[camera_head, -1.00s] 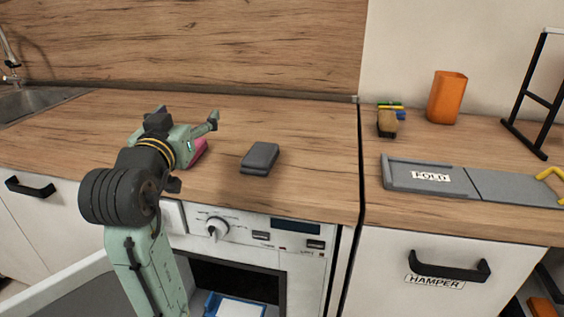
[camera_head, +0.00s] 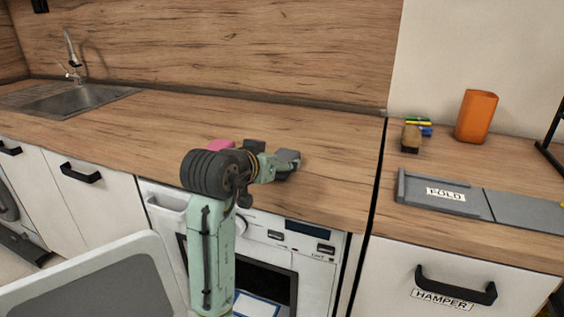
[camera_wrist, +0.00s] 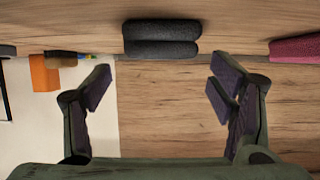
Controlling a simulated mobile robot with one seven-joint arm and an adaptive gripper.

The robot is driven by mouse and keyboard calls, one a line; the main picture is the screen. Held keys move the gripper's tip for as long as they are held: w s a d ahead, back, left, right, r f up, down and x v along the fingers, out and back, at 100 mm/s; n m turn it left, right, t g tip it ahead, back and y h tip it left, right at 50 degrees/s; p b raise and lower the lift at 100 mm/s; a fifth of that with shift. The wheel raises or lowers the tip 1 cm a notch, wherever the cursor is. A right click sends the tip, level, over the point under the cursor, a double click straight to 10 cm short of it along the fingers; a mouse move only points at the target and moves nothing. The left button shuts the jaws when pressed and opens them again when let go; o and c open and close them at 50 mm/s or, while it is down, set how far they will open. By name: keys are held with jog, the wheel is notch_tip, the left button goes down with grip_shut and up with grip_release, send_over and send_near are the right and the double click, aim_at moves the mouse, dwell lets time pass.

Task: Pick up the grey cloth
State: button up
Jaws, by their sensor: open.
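The grey cloth (camera_head: 289,155) is a folded dark grey bundle on the wooden counter, partly hidden behind my gripper (camera_head: 277,169) in the head view. In the wrist view the grey cloth (camera_wrist: 160,47) shows as two stacked rounded folds at the top middle. My gripper (camera_wrist: 160,76) is open, its two fingers spread wide on either side of the cloth's line. The cloth lies beyond the fingertips, and nothing is between the fingers.
A pink cloth (camera_head: 219,145) lies left of the grey one, partly behind my arm. A grey folding board (camera_head: 432,192), a brown-topped brush-like item (camera_head: 411,138) and an orange cup (camera_head: 476,116) stand right. Counter toward the sink is clear.

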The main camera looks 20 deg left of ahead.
aim_at(283, 157)
jog(key=p+x, duration=0.1)
jog(key=x, duration=0.3)
jog(key=shift+w, duration=0.3)
jog(key=c, duration=1.2)
